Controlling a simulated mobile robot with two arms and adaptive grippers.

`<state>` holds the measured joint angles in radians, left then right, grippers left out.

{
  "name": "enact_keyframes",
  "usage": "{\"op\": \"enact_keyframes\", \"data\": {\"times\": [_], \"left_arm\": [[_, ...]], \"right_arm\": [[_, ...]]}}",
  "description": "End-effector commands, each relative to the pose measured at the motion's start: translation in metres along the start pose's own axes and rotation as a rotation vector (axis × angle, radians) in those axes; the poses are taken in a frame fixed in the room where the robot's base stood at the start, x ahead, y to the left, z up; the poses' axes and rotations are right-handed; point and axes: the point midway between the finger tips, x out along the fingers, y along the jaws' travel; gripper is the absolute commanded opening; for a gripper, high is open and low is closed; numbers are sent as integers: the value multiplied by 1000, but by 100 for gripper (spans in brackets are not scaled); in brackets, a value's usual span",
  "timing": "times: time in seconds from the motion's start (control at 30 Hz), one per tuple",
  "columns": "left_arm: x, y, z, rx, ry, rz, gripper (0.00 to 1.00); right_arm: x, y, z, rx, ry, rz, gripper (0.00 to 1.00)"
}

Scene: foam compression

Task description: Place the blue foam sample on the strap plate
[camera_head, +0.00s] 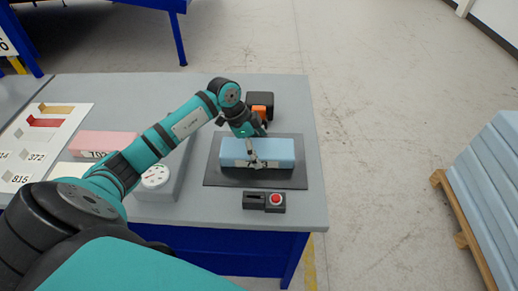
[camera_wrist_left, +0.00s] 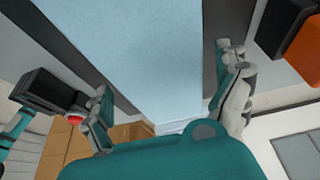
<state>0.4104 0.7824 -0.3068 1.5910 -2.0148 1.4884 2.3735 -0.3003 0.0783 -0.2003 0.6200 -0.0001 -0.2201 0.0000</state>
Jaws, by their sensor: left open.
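The blue foam sample (camera_head: 280,152) is a long light-blue block with a partly covered number label on its front. It lies flat on a dark plate (camera_head: 216,172), which looks like the strap plate, near the table's right end. My left gripper (camera_head: 255,161) is at the block, its fingers over the front part. In the left wrist view the foam (camera_wrist_left: 145,50) runs between the two spread fingers of the open gripper (camera_wrist_left: 165,92). A gap shows beside the right finger; contact at the left finger is unclear. My right gripper is not in view.
A black and orange device (camera_head: 262,103) stands behind the plate. A red button box (camera_head: 276,200) is in front. To the left are a dial gauge (camera_head: 155,177), a pink block (camera_head: 100,143) and a numbered white board (camera_head: 25,160). Blue slabs on a pallet (camera_head: 490,165) stand at right.

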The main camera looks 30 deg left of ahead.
Motion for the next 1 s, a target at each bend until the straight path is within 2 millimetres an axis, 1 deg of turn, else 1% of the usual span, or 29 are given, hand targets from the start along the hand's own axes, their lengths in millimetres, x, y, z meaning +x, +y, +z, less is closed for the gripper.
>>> {"op": "enact_keyframes", "data": {"times": [0.3, 0.4, 0.5, 0.6, 0.7, 1.0], "left_arm": [[-65, -2, 1, 2, 0, -7, 100], [-83, -1, 1, 2, -1, -5, 100], [-98, -1, 1, 0, -1, -4, 100], [-106, 0, 0, 1, 0, -3, 100], [-110, 0, 0, 0, 0, -2, 100], [-111, 0, 0, 1, 0, -1, 100]], "right_arm": [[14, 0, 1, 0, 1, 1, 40], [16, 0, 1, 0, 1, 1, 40], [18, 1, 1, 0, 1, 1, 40], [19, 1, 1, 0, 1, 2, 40], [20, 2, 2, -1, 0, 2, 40], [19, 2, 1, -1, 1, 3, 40]]}}
